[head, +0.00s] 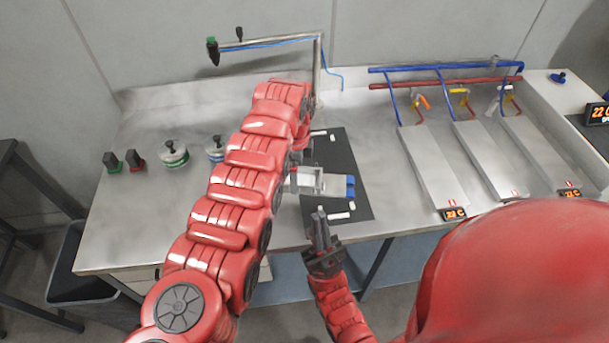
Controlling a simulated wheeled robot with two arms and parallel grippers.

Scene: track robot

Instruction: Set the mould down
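The mould appears to be the pale grey block (320,182) with a blue right end and a red bit at its left. It shows over the black mat (352,150) on the bench; whether it touches the mat I cannot tell. My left arm crosses in front of the mould's left side, and its gripper is hidden behind the arm. My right gripper (321,220) is just below the mould in the picture, fingers pointing up towards it. The fingers look close together, but their gap is unclear. I see nothing clearly between them.
White strips (340,215) lie on the mat. A metal post with a horizontal arm (265,43) stands behind. Three sloped grey plates (432,165) with blue and red pipes are at the right. Lidded round pots (173,154) and green and red knobs (112,161) are at the left.

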